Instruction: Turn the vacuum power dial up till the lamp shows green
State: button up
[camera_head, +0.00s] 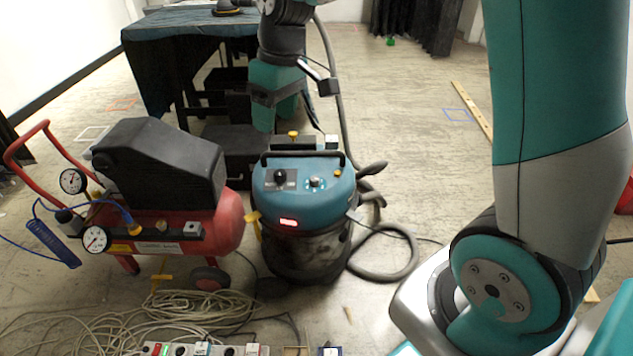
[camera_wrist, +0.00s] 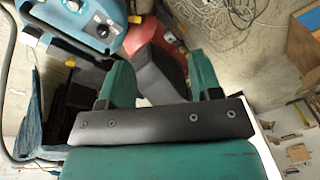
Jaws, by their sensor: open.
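The vacuum (camera_head: 300,212) has a blue top and a metal drum and stands on the floor at the centre of the head view. Its top carries a black knob (camera_head: 280,174) and a small pale dial (camera_head: 315,182); I cannot read which is the power dial. A lamp (camera_head: 288,222) on its front glows red. In the wrist view, the vacuum top (camera_wrist: 88,22) is at the upper left, with the pale dial (camera_wrist: 101,30) visible. My gripper (camera_wrist: 160,66) is open and empty, apart from the dials. In the head view it hangs behind the vacuum.
A red compressor (camera_head: 155,225) with a black cover stands close left of the vacuum. A grey hose (camera_head: 392,272) curls at its right. Cables (camera_head: 130,318) and a power strip (camera_head: 205,348) lie in front. A draped table (camera_head: 185,30) stands behind.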

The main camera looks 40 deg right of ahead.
jog(key=w+d+f+m+h+b, duration=0.1)
jog(key=w+d+f, duration=0.7)
jog(key=w+d, duration=0.1)
jog(key=b, duration=0.1)
send_near(315, 178)
jog(key=shift+m+g+h, duration=0.3)
jog(key=shift+g+h, duration=0.1)
jog(key=f+b, duration=0.1)
jog(key=f, duration=0.2)
jog(key=f+b, duration=0.1)
jog(key=f, duration=0.2)
jog(key=a+f+b, duration=0.1)
jog(key=f+b, duration=0.1)
jog(key=f, duration=0.1)
jog(key=shift+w+f, duration=0.35)
jog(key=shift+c, duration=0.4)
jog(key=c, duration=0.9)
jog(key=shift+o, duration=0.2)
